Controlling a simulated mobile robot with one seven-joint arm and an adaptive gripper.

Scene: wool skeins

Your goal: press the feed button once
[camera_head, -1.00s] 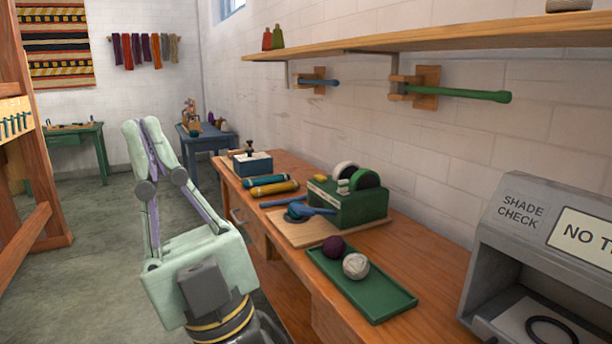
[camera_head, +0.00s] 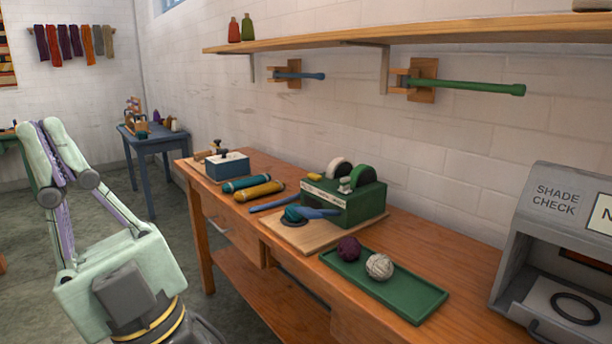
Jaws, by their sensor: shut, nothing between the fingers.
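My gripper (camera_head: 40,128) is at the left of the head view, fingers pointing up and shut with nothing between them. It is over the floor, well apart from the bench. A blue box (camera_head: 228,165) with a dark knob on top stands further back. I cannot tell which part is the feed button; no label for it is readable.
The wooden bench (camera_head: 470,250) carries a green tray (camera_head: 415,298) with a purple ball and a pale ball. A grey shade check booth (camera_head: 530,215) stands at the right. A shelf (camera_head: 440,38) runs above the bench.

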